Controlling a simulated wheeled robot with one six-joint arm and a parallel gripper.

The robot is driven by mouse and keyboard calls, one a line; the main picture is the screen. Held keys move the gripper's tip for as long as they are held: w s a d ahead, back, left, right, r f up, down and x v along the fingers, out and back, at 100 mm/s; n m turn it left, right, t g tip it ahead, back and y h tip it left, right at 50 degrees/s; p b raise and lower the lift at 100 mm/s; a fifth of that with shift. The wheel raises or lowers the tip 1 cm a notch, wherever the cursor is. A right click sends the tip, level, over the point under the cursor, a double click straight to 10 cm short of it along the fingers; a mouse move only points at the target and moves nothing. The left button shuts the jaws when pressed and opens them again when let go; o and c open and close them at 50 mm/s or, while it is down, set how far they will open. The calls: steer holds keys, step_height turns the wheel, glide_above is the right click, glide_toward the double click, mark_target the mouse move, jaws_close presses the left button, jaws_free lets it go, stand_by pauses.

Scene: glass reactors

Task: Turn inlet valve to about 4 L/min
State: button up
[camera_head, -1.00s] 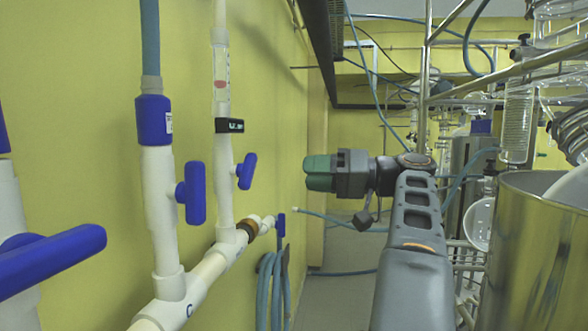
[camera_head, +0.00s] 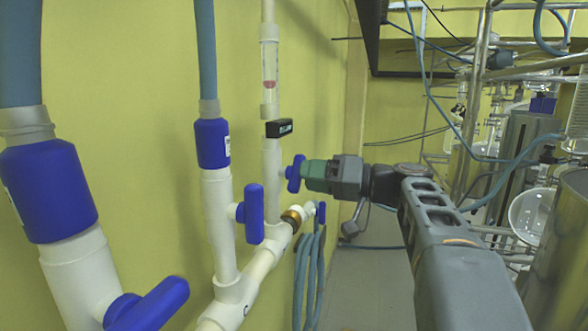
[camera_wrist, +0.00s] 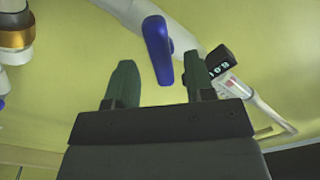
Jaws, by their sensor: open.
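The blue handle (camera_head: 295,173) of the valve on the white pipe below the flow meter is just left of my gripper (camera_head: 304,176) in the head view. In the wrist view the handle (camera_wrist: 156,45) hangs between the two green fingers of my gripper (camera_wrist: 160,72), its lower end between the fingertips. Gaps show on both sides. My gripper is open and empty. The flow meter tube (camera_head: 270,60) holds a red float. Its small black display (camera_head: 279,128) also shows in the wrist view (camera_wrist: 219,60), but its digits are not clearly legible.
Other blue valve handles stand nearer on the same wall piping, one at the middle (camera_head: 251,213) and one at lower left (camera_head: 148,306). A coiled blue hose (camera_head: 310,275) hangs below. Metal frames and glassware fill the right. Clear floor (camera_head: 365,290) lies between.

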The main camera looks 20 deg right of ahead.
mark_target(296, 175)
steer(key=shift+p+x, duration=0.4)
steer(key=shift+x, duration=1.4)
steer(key=shift+c, duration=0.5)
steer(key=c, duration=0.7)
steer(key=shift+f+m+b, duration=0.1)
steer(key=shift+m+b, duration=0.25)
steer(key=shift+m, duration=1.05)
steer(key=o, duration=0.8)
steer(key=shift+d, duration=0.1)
